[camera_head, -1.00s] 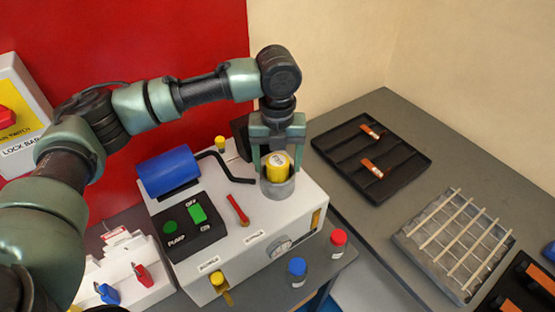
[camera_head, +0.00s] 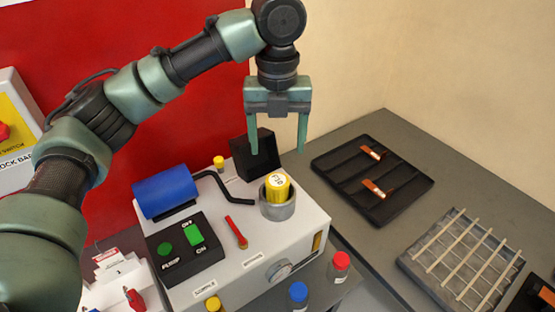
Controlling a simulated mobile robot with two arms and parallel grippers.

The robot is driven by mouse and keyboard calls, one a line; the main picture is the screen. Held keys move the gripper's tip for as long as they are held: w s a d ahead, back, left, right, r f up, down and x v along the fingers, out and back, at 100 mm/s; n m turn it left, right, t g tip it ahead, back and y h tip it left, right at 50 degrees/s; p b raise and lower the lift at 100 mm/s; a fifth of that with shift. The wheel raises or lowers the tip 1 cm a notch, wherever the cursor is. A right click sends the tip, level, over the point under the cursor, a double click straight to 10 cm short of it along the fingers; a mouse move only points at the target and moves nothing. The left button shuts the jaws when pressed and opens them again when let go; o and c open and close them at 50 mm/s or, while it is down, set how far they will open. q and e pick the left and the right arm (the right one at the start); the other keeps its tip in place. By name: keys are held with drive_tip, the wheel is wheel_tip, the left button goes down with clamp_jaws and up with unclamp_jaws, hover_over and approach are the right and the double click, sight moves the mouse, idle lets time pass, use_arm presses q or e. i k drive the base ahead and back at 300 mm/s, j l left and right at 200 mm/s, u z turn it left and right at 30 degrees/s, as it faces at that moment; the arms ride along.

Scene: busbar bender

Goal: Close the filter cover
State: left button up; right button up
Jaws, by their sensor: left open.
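A yellow filter (camera_head: 277,185) with a white label on top stands in a grey round cup (camera_head: 278,211) on the white machine (camera_head: 300,232). A black upright piece (camera_head: 256,160), which looks like the raised filter cover, stands behind the cup. The cup is open on top. My left gripper (camera_head: 278,150) is open and empty above the filter, fingers pointing down and apart from it. Its left finger overlaps the black piece in the picture; I cannot tell if they touch. My right gripper is not in view.
A blue cylinder (camera_head: 167,193) with a bent black pipe, a pump switch box (camera_head: 187,247) and a red lever (camera_head: 236,231) are on the machine. Red (camera_head: 340,266) and blue (camera_head: 298,295) capped bottles stand in front. A black tray (camera_head: 372,165) lies to the right.

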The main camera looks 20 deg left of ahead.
sight(250, 168)
drive_tip(key=k+l, duration=0.2)
drive_tip(key=k, duration=0.25)
drive_tip(key=k+l, duration=0.2)
drive_tip(key=k, duration=0.3)
drive_tip(key=k+l, duration=0.2)
drive_tip(key=k, duration=0.25)
